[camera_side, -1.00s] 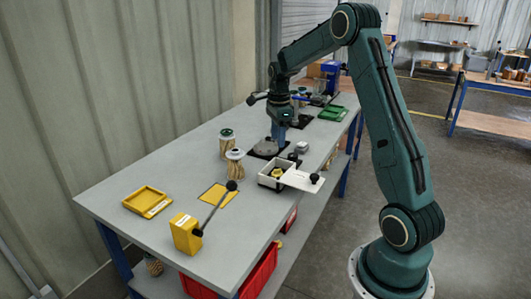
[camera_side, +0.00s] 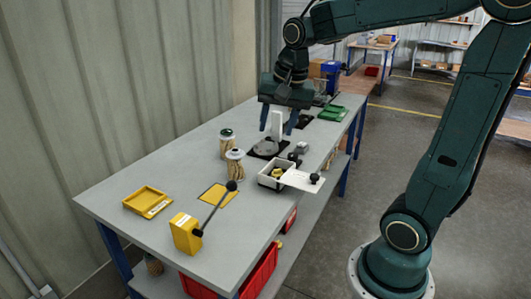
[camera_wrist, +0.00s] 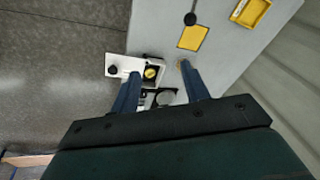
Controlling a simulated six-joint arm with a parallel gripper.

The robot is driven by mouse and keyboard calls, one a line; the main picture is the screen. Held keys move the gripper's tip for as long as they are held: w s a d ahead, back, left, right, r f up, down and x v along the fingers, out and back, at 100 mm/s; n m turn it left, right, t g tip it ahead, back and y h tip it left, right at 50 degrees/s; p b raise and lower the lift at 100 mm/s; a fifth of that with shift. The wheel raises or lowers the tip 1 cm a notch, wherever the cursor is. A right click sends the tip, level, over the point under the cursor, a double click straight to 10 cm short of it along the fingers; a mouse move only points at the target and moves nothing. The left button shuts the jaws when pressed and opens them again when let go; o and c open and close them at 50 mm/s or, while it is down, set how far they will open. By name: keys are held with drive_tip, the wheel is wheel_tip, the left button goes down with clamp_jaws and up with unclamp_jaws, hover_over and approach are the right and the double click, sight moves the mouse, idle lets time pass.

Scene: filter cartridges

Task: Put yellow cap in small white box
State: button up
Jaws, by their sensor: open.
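The small white box (camera_side: 266,181) stands open near the table's right edge; it also shows in the wrist view (camera_wrist: 159,82). A yellow cap-like piece (camera_side: 277,173) is visible inside it, and its round yellow top shows in the wrist view (camera_wrist: 150,73). I cannot tell whether it rests on something dark in the box. A white plate with a black knob (camera_side: 298,180) lies beside the box, at its right. My gripper (camera_side: 278,125) is open, fingers pointing down, above the table beyond the box. In the wrist view its fingers (camera_wrist: 160,72) are apart with nothing held between them.
Two pleated cartridges (camera_side: 235,168) stand left of the box. A yellow block with a black-knobbed lever (camera_side: 186,235), a yellow mat (camera_side: 212,198) and a yellow tray (camera_side: 132,205) are nearer. A grey disc (camera_side: 263,148) and white upright piece are near my fingers. A green tray (camera_side: 331,113) is farther back.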

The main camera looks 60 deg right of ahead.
drive_tip(key=s+a+n+t, duration=0.2)
drive_tip(key=s+a+n, duration=0.6)
drive_tip(key=s+n, duration=0.4)
drive_tip(key=shift+s+a+f+t+y, duration=0.3)
drive_tip(key=shift+s+a+f+y, duration=0.1)
drive_tip(key=shift+s, duration=0.15)
drive_tip(key=shift+c, duration=0.5)
